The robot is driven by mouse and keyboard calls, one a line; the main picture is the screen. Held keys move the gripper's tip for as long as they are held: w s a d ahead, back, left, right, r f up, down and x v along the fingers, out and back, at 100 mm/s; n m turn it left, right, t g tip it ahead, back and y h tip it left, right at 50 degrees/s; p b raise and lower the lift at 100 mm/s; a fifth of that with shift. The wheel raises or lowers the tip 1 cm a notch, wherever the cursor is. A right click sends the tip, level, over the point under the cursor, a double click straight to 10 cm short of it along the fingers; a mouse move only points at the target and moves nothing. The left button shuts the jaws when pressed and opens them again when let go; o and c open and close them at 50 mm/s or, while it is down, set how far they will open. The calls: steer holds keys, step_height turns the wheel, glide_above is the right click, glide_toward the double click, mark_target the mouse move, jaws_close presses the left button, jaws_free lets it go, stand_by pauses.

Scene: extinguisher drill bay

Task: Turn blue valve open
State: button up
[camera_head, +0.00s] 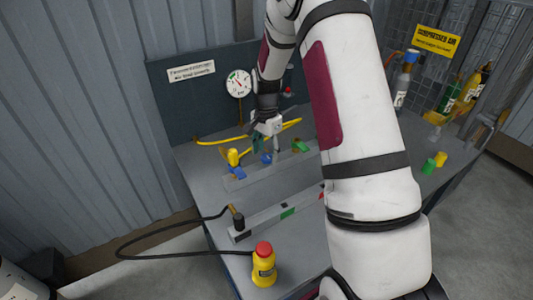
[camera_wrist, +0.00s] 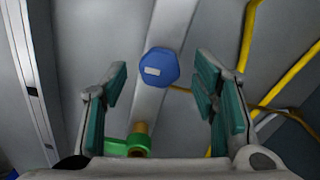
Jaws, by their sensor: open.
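A blue six-sided knob (camera_wrist: 161,67) with a short white mark sits on a grey bar in the wrist view, between and beyond my fingertips. My gripper (camera_wrist: 161,92) is open with its teal pads apart on either side of the knob, not visibly touching it. In the head view my gripper (camera_head: 262,143) hangs over the grey rail (camera_head: 255,178) on the bench, just above a small blue part (camera_head: 266,159). A second blue part (camera_head: 237,172) lies further left on the rail, beneath a yellow knob (camera_head: 233,156).
A green handle on a brass stem (camera_wrist: 138,142) stands near my gripper's base; a green part (camera_head: 302,146) shows right of my gripper. Yellow hose (camera_head: 210,143) curves behind. A gauge (camera_head: 239,83) is on the back panel.

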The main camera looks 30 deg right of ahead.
steer(key=shift+f, duration=0.65)
steer(key=c, duration=1.2)
steer(key=shift+o, duration=0.2)
